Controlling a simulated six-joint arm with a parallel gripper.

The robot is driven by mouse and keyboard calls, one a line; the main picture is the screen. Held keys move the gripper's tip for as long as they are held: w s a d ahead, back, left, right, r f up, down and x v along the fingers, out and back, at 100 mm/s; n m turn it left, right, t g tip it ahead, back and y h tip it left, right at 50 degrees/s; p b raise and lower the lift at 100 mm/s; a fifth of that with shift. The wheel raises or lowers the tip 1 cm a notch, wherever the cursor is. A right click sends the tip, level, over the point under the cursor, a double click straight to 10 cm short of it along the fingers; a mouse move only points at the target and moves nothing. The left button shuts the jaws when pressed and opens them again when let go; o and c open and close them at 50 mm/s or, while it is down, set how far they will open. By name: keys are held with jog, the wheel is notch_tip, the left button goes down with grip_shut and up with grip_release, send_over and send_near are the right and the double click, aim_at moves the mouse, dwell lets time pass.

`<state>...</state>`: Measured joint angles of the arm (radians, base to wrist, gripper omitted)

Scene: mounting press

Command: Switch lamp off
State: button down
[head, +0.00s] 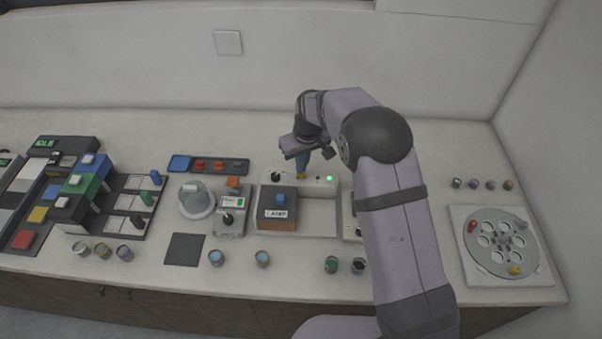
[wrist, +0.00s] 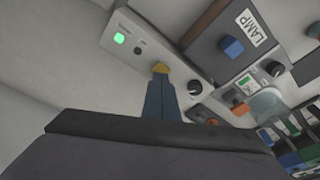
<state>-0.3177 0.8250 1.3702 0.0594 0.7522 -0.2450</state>
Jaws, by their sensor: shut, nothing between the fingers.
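A dark box with a brown-orange front (head: 277,222) carries the label LAMP; it also shows in the wrist view (wrist: 209,48). A blue button (wrist: 232,47) sits on its dark top. Behind it is a pale control panel (head: 312,186), also in the wrist view (wrist: 150,28), with a lit green light (head: 329,178) and a black knob (head: 276,177). My gripper (head: 303,175) is shut and empty, pointing down over this panel between knob and light. Its blue fingers show in the wrist view (wrist: 160,74). Yellow shows at their tips; I cannot tell whether they touch the panel.
Left of the box stand a small unit with a black knob (head: 228,220) and a clear dome (head: 195,198). Small cups (head: 262,259) stand along the front. A round carousel (head: 500,243) is at the right. The counter behind the panel is clear.

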jog(key=shift+r, duration=0.1)
jog(key=shift+r+p, duration=1.75)
jog(key=shift+r, duration=0.7)
